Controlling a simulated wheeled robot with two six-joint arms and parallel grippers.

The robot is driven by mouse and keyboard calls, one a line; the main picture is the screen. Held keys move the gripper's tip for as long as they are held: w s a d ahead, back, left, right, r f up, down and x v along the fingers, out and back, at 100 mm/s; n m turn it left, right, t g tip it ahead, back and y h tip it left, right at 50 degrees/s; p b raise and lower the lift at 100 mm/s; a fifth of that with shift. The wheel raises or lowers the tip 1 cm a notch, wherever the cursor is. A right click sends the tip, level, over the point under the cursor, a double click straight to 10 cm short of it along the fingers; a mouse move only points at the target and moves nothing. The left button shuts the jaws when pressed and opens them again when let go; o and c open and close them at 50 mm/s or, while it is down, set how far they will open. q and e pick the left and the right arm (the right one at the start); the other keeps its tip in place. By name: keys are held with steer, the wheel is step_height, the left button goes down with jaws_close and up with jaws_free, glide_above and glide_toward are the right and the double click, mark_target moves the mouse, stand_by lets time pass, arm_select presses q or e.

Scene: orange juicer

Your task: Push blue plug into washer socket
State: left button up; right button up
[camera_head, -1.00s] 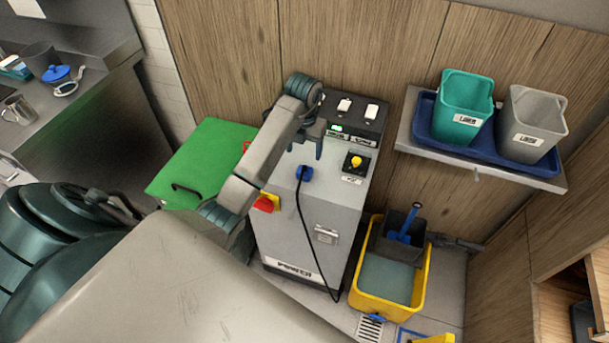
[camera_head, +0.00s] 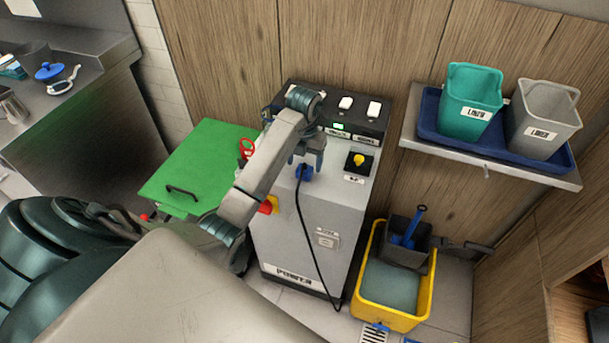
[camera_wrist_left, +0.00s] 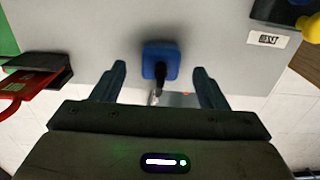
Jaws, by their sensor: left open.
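The blue plug (camera_head: 304,172) sits at the grey washer (camera_head: 345,205), with a black cable hanging from it down the front. In the left wrist view the blue plug (camera_wrist_left: 160,58) lies between the two fingers, with a gap on each side. My left gripper (camera_head: 306,160) is open and close to the plug; the open left gripper (camera_wrist_left: 159,70) also shows in the wrist view. The socket cannot be made out, and I cannot tell how far in the plug is. My right gripper is not in view.
A yellow knob (camera_head: 358,159) and a red-and-yellow switch (camera_head: 268,205) are on the washer. A yellow mop bucket (camera_head: 400,318) stands on the floor to the right, below a shelf with two bins (camera_head: 470,100).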

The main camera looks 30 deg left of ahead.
mark_target(304, 168)
arm_select(q)
step_height(304, 168, down, 4)
steer(key=shift+r+b, duration=0.15)
steer(key=shift+b, duration=1)
steer(key=shift+r, duration=0.1)
steer(key=c, duration=1)
steer(key=shift+r, duration=0.1)
